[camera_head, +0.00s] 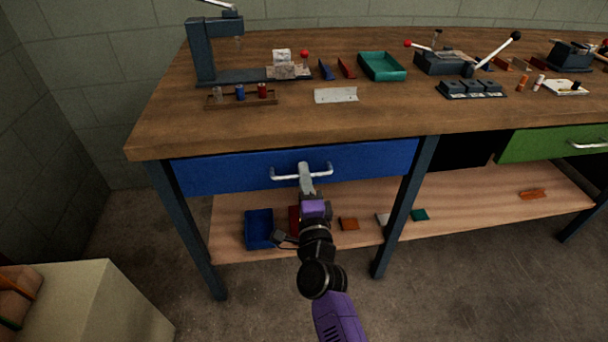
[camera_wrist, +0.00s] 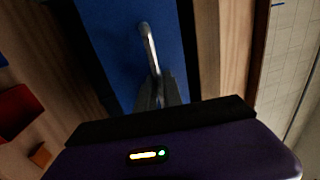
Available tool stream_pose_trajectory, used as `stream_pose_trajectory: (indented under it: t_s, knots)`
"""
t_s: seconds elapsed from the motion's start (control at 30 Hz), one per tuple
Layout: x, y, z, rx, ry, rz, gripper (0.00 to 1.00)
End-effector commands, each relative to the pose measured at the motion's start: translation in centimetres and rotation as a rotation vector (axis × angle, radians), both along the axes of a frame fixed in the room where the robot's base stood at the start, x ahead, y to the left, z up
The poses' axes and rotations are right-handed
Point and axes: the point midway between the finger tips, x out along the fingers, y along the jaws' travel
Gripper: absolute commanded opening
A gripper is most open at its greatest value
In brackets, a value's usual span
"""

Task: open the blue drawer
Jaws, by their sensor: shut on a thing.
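The blue drawer (camera_head: 230,175) sits under the left part of the wooden workbench, and its front looks flush with the bench frame. A silver bar handle (camera_head: 282,175) runs across the middle of its front. My gripper (camera_head: 304,171) reaches the handle from the front and is shut on its middle. In the wrist view the handle (camera_wrist: 149,45) runs down between my fingers (camera_wrist: 158,95) against the blue drawer front (camera_wrist: 108,35). The fingertips partly hide the handle there.
The benchtop (camera_head: 270,125) holds a press, a teal tray (camera_head: 382,66) and several small parts. A dark bench leg (camera_head: 405,210) stands right of the drawer. A lower shelf (camera_head: 460,205) holds a blue bin (camera_head: 259,228). A pale cabinet (camera_head: 100,305) stands at lower left. Open floor lies in front.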

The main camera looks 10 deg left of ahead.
Motion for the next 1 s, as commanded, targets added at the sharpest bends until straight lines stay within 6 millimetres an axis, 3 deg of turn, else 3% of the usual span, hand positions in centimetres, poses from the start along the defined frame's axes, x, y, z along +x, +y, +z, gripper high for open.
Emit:
stream_pose_trajectory:
  t_s: [0.27, 0.8, 1.0]
  knots:
    - [-2.7, -0.8, 0.1, -0.003, 0.004, 0.001, 0.0]
    - [-15.8, -4.6, 0.0, -0.002, 0.006, 0.0, 0.0]
    - [-19.6, -5.7, -0.1, -0.001, 0.005, -0.001, 0.0]
